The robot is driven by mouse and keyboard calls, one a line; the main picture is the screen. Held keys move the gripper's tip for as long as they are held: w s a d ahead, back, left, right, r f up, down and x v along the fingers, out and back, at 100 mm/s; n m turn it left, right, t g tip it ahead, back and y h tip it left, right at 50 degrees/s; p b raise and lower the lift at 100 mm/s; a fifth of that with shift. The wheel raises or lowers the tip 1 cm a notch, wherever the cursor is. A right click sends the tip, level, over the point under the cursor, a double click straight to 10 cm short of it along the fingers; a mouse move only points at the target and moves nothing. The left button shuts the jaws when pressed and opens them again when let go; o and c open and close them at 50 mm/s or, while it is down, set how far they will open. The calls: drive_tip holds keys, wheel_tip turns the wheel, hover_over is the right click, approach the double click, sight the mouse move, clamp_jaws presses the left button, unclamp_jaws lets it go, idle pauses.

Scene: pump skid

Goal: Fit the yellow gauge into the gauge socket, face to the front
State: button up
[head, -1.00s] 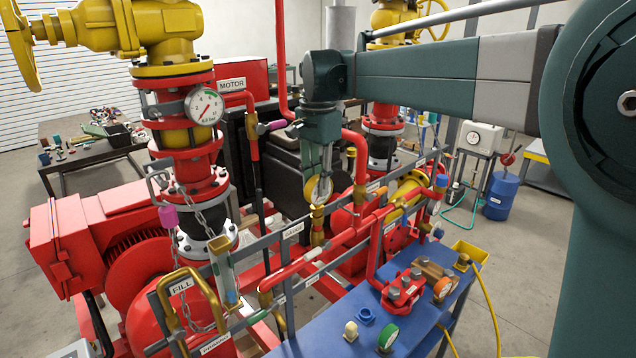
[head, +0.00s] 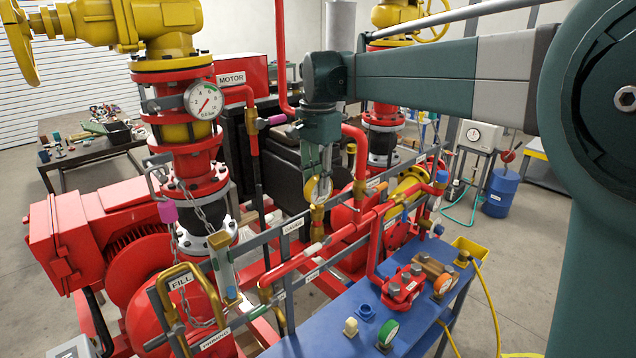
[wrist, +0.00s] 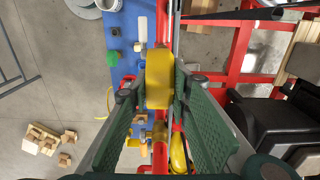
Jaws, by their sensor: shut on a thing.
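The yellow gauge (head: 312,190) is held upright between the fingers of my gripper (head: 325,178). In the head view its pale face shows in part, and a finger covers some of it. In the wrist view the gauge (wrist: 159,75) is a yellow round body seen edge-on between the two green fingers. A brass fitting (head: 317,218), which looks like the gauge socket, stands directly below the gauge in the head view, near the GAUGE label (head: 293,226). I cannot tell whether the gauge's stem is in it or just above it.
Red pipes (head: 292,265) and a grey rail run close beside the fitting. A red pipe (head: 281,60) rises behind my gripper on the left. The blue bench (head: 335,340) in front carries several small parts. A larger gauge (head: 204,101) sits on the left column.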

drive_tip(key=shift+f, duration=0.1)
drive_tip(key=o, duration=1)
drive_tip(key=shift+o, duration=0.2)
drive_tip(key=shift+r, duration=6)
drive_tip(key=s+d+f+n+t+b, duration=0.35)
drive_tip(key=s+d+f+b, duration=0.45)
drive_tip(key=s+d+f, duration=0.7)
drive_tip(key=s+d+f+n+t+b, duration=0.2)
drive_tip(key=s+d+f, duration=0.3)
drive_tip(key=s+f, duration=0.5)
drive_tip(key=s+d+f+n+t+b, duration=0.1)
drive_tip(key=s+d+f+n+b, duration=0.2)
drive_tip(key=f, duration=1.2)
drive_tip(key=s+d+b, duration=0.1)
drive_tip(key=s+d, duration=0.2)
drive_tip(key=s, duration=0.3)
drive_tip(key=shift+s+t+b, duration=0.35)
drive_tip(key=shift+s, duration=0.05)
